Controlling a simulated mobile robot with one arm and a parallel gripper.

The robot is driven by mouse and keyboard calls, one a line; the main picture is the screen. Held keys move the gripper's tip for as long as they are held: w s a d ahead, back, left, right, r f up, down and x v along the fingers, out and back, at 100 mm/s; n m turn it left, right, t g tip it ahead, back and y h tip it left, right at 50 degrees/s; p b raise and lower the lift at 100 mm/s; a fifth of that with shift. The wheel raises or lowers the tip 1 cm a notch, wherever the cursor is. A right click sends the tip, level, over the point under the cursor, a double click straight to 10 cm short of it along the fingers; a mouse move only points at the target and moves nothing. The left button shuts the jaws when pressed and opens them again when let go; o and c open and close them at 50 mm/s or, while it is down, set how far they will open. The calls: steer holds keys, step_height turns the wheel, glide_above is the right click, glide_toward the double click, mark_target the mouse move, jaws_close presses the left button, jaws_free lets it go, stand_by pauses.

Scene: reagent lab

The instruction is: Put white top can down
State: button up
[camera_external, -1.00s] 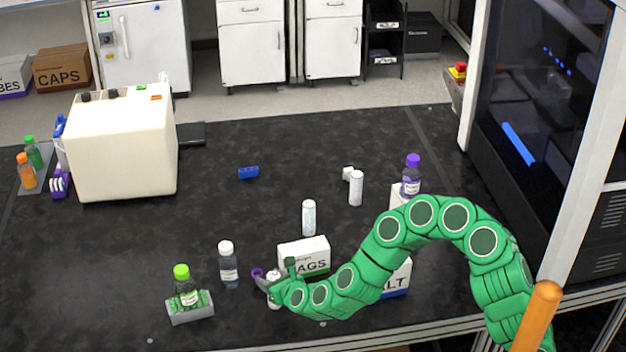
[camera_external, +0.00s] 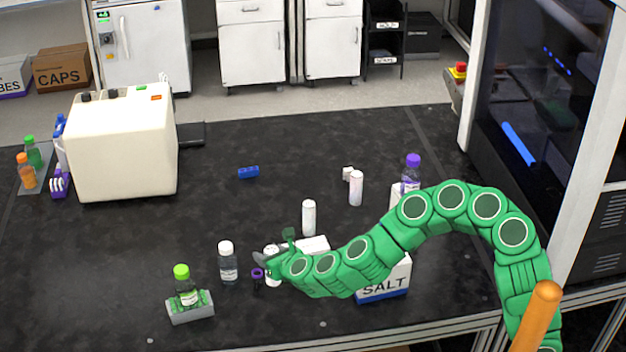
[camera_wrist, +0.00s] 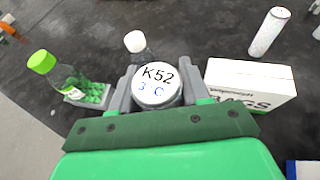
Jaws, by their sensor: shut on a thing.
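The white top can (camera_wrist: 157,84) has "K52 3 C" written on its round white lid. My gripper (camera_wrist: 155,88) is shut around it, with one grey finger on each side in the wrist view. In the external view my gripper (camera_external: 268,262) is at the front middle of the black bench, and the can (camera_external: 273,279) shows partly below the fingers. Whether the can's base touches the bench cannot be told.
A small purple-capped vial (camera_external: 257,278) and a white-capped bottle (camera_external: 228,262) stand left of the can. A BAGS box (camera_wrist: 250,84) is close on the right; a SALT box (camera_external: 385,284) is under my arm.

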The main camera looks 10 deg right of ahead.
step_height(320, 180, up, 12)
steer(key=shift+f, duration=0.2)
steer(key=w+d+f, duration=0.1)
steer(key=w+d, duration=0.6)
steer(key=w, duration=0.6)
steer(key=w+d+f, duration=0.1)
steer(key=w+d, duration=0.6)
steer(key=w, duration=0.6)
steer(key=w+d+r+n+g+y, duration=0.15)
steer(key=w+d, duration=0.35)
steer(key=d, duration=0.5)
steer(key=w+d+n+g+y, duration=0.1)
steer(key=w+d+n, duration=0.1)
steer(key=w+d, duration=0.5)
steer(key=w+d+n+g+y, duration=0.15)
steer(key=w+d, duration=0.25)
steer(key=d, duration=0.8)
steer(key=shift+t, duration=0.5)
step_height(320, 180, down, 21)
steer(key=shift+s+r, duration=0.1)
steer(key=shift+s, duration=0.05)
steer(key=o, duration=1.2)
steer(key=shift+c, duration=0.2)
